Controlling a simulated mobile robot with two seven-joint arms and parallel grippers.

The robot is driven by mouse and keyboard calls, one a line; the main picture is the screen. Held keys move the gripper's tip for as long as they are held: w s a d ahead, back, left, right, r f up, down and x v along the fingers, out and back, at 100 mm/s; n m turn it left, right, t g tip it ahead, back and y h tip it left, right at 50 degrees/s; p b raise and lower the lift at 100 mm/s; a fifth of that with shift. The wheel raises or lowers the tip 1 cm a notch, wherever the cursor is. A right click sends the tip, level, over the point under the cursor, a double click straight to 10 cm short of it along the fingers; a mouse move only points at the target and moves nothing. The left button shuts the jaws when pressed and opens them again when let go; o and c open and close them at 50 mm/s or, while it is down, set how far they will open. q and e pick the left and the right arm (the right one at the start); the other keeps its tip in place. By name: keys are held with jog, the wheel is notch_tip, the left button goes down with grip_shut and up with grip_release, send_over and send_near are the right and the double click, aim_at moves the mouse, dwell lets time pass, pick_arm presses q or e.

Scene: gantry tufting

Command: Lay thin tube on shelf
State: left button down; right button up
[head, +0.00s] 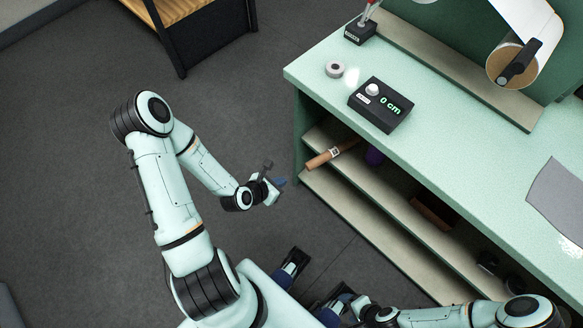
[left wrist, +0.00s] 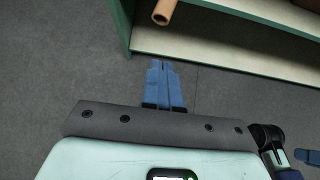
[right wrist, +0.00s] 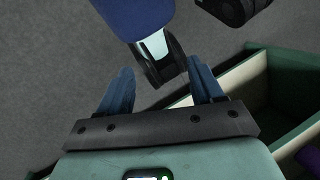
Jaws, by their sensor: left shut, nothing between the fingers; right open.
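A brown tube (head: 322,158) with a pale label lies in the left end of the shelf opening under the green bench, near end sticking out toward me. Its open end (left wrist: 164,12) also shows at the top of the left wrist view, with a pale shelf board (left wrist: 230,50) beside it. Its far end is hidden inside. My left gripper (head: 280,182) is shut and empty, just outside the shelf and apart from the tube. Its closed blue fingers (left wrist: 164,66) point toward the shelf. My right gripper (right wrist: 158,72) is open and empty, low by my base.
On the green bench top (head: 450,135) are a black box with a "0 cm" display (head: 381,104), a grey ring (head: 334,69) and a grey sheet (head: 560,200). A purple object (head: 374,156) sits inside the shelf beside the tube.

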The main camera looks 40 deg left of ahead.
pick_arm(q)
jog(key=b+x, duration=0.3)
jog(key=b, duration=0.6)
send_near(317, 158)
jog(key=shift+s+f, duration=0.2)
jog(key=shift+f, duration=1.1)
jog(key=shift+s+f, duration=0.2)
jog(key=shift+f, duration=1.15)
pick_arm(e)
jog(key=w+d+f+t+h, duration=0.1)
jog(key=w+d+f+t, duration=0.2)
jog(key=w+f, duration=0.7)
jog(key=shift+w+d+m+h, duration=0.3)
jog(key=shift+d+h, duration=0.1)
jog(key=shift+d, duration=0.3)
pick_arm(q)
jog(key=w, duration=0.6)
jog(key=shift+w+d+p, duration=0.15)
jog(key=shift+d+p, duration=0.1)
jog(key=shift+p, duration=0.05)
pick_arm(e)
jog(key=shift+s+a+r, duration=0.2)
jog(key=shift+s, duration=0.15)
jog(key=shift+s+a+r, duration=0.15)
jog(key=shift+s, duration=0.3)
